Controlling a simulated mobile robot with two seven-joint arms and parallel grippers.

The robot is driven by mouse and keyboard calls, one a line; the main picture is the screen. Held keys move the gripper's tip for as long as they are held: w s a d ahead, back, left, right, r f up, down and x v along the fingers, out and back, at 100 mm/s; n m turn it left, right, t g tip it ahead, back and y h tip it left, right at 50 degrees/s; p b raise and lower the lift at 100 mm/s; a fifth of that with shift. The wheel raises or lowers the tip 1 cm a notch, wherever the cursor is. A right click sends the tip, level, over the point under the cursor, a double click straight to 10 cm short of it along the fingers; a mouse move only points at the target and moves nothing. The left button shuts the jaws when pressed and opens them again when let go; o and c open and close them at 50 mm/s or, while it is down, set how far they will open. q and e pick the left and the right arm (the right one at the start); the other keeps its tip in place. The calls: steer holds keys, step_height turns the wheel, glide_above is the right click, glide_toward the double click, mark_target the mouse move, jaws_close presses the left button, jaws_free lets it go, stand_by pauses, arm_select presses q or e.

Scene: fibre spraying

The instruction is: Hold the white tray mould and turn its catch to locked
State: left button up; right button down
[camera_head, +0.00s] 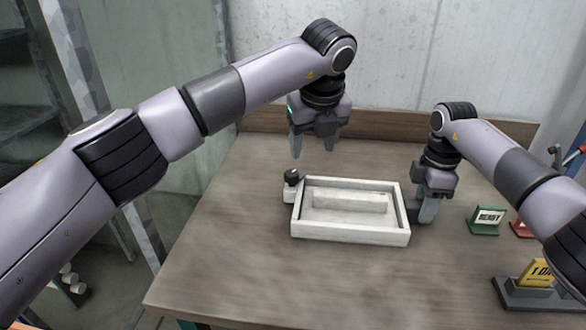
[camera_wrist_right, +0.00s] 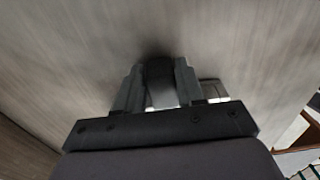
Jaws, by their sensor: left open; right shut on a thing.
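The white tray mould (camera_head: 350,237) lies flat on the table, with a raised block inside it. Its catch has a dark knob (camera_head: 292,176) at the tray's back left corner; I cannot tell which way it is turned. My left gripper (camera_head: 314,152) is open and empty, pointing down above and behind the knob, apart from it. My right gripper (camera_head: 424,214) is shut on the tray mould at its right end. In the right wrist view, its fingers (camera_wrist_right: 158,90) close around a dark part there, with a little white beside them.
The wooden table (camera_head: 240,260) is clear in front and to the left of the tray. A green sign (camera_head: 487,220), a red sign (camera_head: 521,228) and a yellow sign (camera_head: 540,272) on a dark stand are at the right. A wall stands behind.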

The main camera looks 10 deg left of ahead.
mark_target(292, 173)
arm_select(q)
steer(key=w+a+f+n, duration=0.1)
steer(key=f, duration=0.2)
steer(key=w+a+f+y, duration=0.1)
steer(key=a+f, duration=0.1)
steer(key=f, duration=0.1)
steer(key=w+a+f+n, duration=0.1)
steer(key=f, duration=0.2)
steer(key=shift+a+n+y, duration=0.15)
steer(key=shift+n+y, duration=0.15)
steer(key=c, duration=1)
